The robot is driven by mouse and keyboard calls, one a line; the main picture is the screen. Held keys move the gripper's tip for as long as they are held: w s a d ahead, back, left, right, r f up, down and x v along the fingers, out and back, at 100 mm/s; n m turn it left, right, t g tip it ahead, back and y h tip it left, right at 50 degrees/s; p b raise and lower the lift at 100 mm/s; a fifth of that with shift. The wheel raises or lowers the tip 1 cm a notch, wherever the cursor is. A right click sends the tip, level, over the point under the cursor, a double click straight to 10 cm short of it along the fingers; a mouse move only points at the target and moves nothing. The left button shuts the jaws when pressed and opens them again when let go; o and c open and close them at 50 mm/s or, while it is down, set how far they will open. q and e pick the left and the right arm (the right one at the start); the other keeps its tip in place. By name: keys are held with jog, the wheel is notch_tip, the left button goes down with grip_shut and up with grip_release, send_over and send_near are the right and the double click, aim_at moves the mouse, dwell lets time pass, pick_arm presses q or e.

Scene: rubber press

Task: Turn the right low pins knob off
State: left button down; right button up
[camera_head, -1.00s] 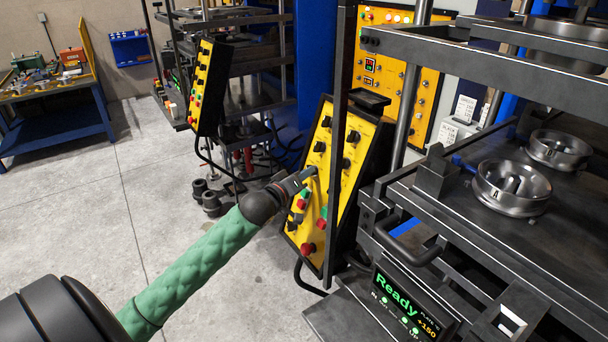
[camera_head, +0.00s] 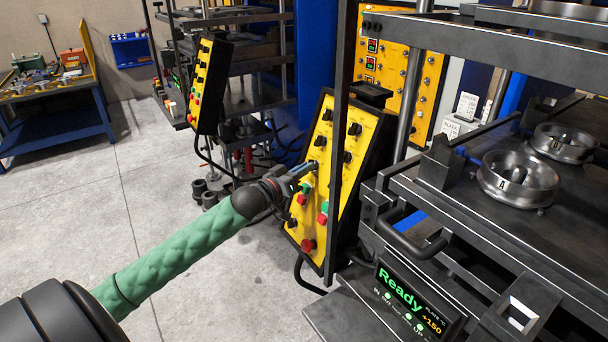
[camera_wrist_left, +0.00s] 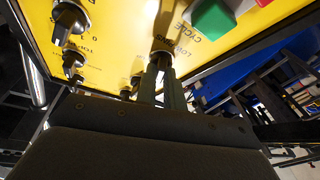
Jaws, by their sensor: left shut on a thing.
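The yellow control panel (camera_head: 319,189) stands tilted in its black frame and carries several dark knobs and red and green buttons. My left gripper (camera_head: 314,165) reaches its middle from the lower left. In the left wrist view, the two fingers (camera_wrist_left: 163,76) are shut on a dark knob (camera_wrist_left: 163,57) on the yellow face. The lettering beside this knob is upside down and hard to read, and the fingers hide part of the knob, so I cannot tell its setting. My right gripper does not show.
A green button (camera_wrist_left: 212,19) sits close to the held knob. Other dark knobs (camera_wrist_left: 72,17) are to its left. A black upright post (camera_head: 337,150) stands in front of the panel. The press table with ring moulds (camera_head: 518,181) and the Ready display (camera_head: 411,302) are at right.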

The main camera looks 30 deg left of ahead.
pick_arm(q)
jog(key=shift+w+a+m+g+h+b, duration=0.15)
jog(key=shift+m+h+b, duration=0.45)
jog(key=shift+m, duration=0.8)
jog(key=shift+s+a+m+g+h+b, duration=0.1)
jog(key=shift+m+g+h+b, duration=0.15)
jog(key=shift+m+h, duration=0.85)
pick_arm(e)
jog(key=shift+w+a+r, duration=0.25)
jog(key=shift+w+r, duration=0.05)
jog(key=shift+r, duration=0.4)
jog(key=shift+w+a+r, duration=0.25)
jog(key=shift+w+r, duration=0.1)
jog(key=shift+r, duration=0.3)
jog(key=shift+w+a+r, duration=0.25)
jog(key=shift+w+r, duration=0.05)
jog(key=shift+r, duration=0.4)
pick_arm(q)
jog(key=shift+m+y, duration=0.3)
jog(key=c, duration=1.5)
grip_release()
